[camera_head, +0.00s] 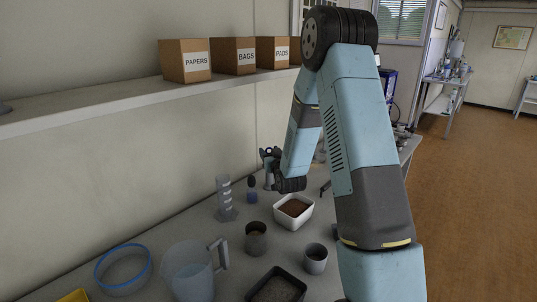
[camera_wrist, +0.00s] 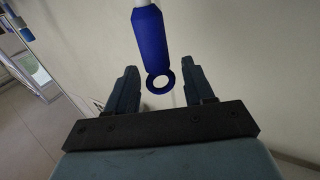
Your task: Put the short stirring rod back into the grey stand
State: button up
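My gripper (camera_wrist: 155,88) is open in the wrist view, with its two dark fingers apart. A blue handle with a ring at its end (camera_wrist: 151,38) shows beyond and between the fingertips, apart from both. I cannot tell whether it belongs to the short stirring rod. In the head view my gripper (camera_head: 268,156) is small, near the wall behind the white tub. A grey upright thing with several ledges (camera_head: 225,200) stands on the bench to its left; I cannot tell for sure that it is the grey stand. No rod is clear in the head view.
A small blue object (camera_head: 252,192) stands near the wall. A white tub of soil (camera_head: 303,219), grey cups (camera_head: 316,260), a clear jug (camera_head: 189,272), a blue-rimmed sieve (camera_head: 123,268) and a dark tray (camera_head: 258,298) crowd the bench. A shelf with boxes (camera_head: 186,62) hangs above.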

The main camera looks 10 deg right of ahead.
jog(key=shift+r, duration=0.45)
jog(key=s, duration=1.2)
jog(key=s+r+g+h, duration=0.1)
jog(key=s+r+g, duration=0.6)
jog(key=r, duration=0.4)
jog(key=s+r+g, duration=0.2)
jog(key=s+r, duration=0.1)
jog(key=s, duration=1)
jog(key=s+r+g, duration=0.3)
jog(key=s+r, duration=0.1)
jog(key=s, duration=0.9)
jog(key=shift+s+a+m, duration=0.2)
jog(key=shift+s+m, duration=0.15)
jog(key=shift+m, duration=0.05)
